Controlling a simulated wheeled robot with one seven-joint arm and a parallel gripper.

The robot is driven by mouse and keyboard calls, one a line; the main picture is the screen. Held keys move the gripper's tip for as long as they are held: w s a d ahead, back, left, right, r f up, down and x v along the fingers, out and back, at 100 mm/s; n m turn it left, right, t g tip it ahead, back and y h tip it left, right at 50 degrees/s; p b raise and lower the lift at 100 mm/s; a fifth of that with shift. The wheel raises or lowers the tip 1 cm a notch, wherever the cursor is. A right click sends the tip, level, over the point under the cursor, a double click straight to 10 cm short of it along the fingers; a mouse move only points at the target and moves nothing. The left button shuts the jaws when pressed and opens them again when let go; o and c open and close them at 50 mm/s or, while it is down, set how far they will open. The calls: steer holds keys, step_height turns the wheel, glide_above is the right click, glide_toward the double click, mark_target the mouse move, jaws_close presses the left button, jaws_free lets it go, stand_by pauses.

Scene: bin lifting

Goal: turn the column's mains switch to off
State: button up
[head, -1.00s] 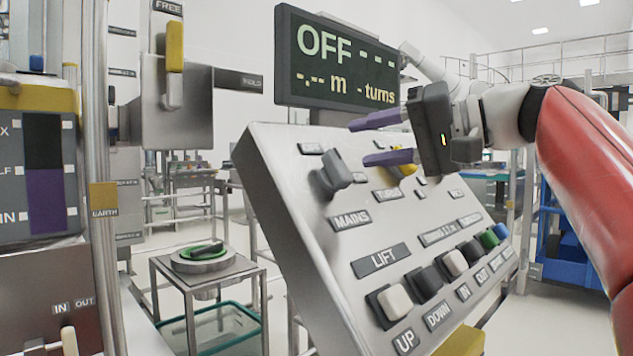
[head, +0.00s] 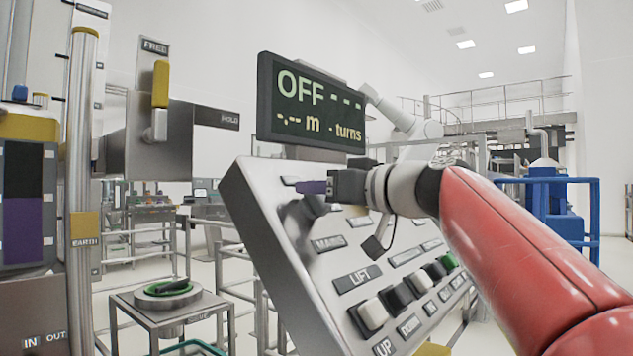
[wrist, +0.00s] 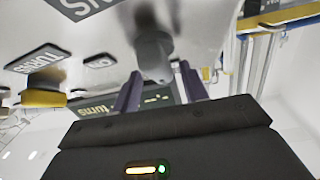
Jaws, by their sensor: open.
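The mains switch (head: 303,214) is a grey knob at the upper left of the tilted metal panel (head: 250,222), above the MAINS label (head: 329,243). The display (head: 317,108) above the panel reads OFF, with dashes for metres and turns. My gripper (head: 312,187) is at the switch, its purple fingers partly hiding the view there. In the wrist view the open fingers (wrist: 160,88) point toward the grey knob (wrist: 153,48), which appears between them and just beyond. I cannot tell whether they touch it.
The LIFT buttons (head: 372,314) run along the lower panel. A yellow control (wrist: 44,92) lies beside the knob in the wrist view. A metal post (head: 84,150) and a FREE/HOLD lever (head: 160,84) stand at left. A small table (head: 168,310) stands on the floor behind.

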steer(key=shift+w+a, duration=0.4)
steer(key=shift+a, duration=0.1)
steer(key=shift+c, duration=0.2)
jaws_close()
steer(key=shift+f+n+b, duration=0.1)
steer(key=shift+n+b, duration=0.2)
steer(key=shift+b, duration=0.05)
steer(key=shift+s+n+g+y+b, duration=0.1)
steer(key=shift+n+g+y+b, duration=0.4)
steer(key=shift+n+g, duration=0.1)
steer(key=shift+o, duration=0.2)
jaws_free()
